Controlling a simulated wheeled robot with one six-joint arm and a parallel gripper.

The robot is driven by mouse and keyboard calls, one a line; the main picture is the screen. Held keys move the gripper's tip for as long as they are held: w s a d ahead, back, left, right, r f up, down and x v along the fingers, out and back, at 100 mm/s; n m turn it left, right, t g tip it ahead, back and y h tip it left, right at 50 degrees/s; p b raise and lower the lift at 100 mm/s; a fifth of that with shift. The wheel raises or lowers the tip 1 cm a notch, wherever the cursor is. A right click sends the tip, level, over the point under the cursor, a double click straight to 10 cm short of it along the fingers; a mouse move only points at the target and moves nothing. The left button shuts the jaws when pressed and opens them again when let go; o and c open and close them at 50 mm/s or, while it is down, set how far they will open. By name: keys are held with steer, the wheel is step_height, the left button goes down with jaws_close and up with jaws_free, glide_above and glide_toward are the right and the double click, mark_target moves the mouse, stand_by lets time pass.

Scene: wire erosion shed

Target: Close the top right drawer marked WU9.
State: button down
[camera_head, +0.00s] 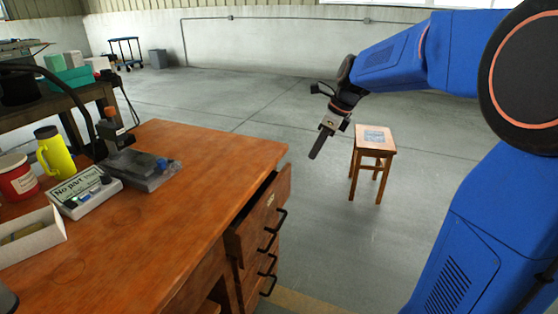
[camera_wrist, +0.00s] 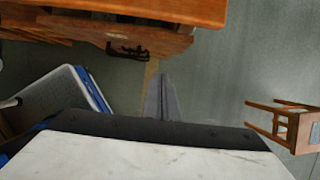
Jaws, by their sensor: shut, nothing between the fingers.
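The wooden desk (camera_head: 150,230) has a stack of drawers with black handles at its right end. The top drawer (camera_head: 262,215) stands partly pulled out, its front leaning out past the drawers below. A small pale label shows on its front, too small to read. In the wrist view, the desk edge (camera_wrist: 170,8) and the drawer fronts with dark handles (camera_wrist: 127,50) lie at the top. My gripper (camera_head: 317,150) is shut and empty, in the air to the right of the open drawer and apart from it. Its shut fingers also show in the wrist view (camera_wrist: 161,92).
A wooden stool (camera_head: 375,140) stands on the floor to the right of my gripper. The desktop holds a red mug (camera_head: 18,178), a yellow bottle (camera_head: 54,153), a sign (camera_head: 84,188) and a white box (camera_head: 30,238). The floor between desk and stool is clear.

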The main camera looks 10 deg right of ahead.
mark_target(282, 172)
steer(key=w+a+f, duration=0.5)
steer(key=a+f, duration=0.1)
steer(key=f, duration=0.3)
steer(key=shift+f, duration=0.2)
stand_by(0.5)
steer(key=shift+w+a, duration=0.7)
steer(key=shift+a, duration=0.35)
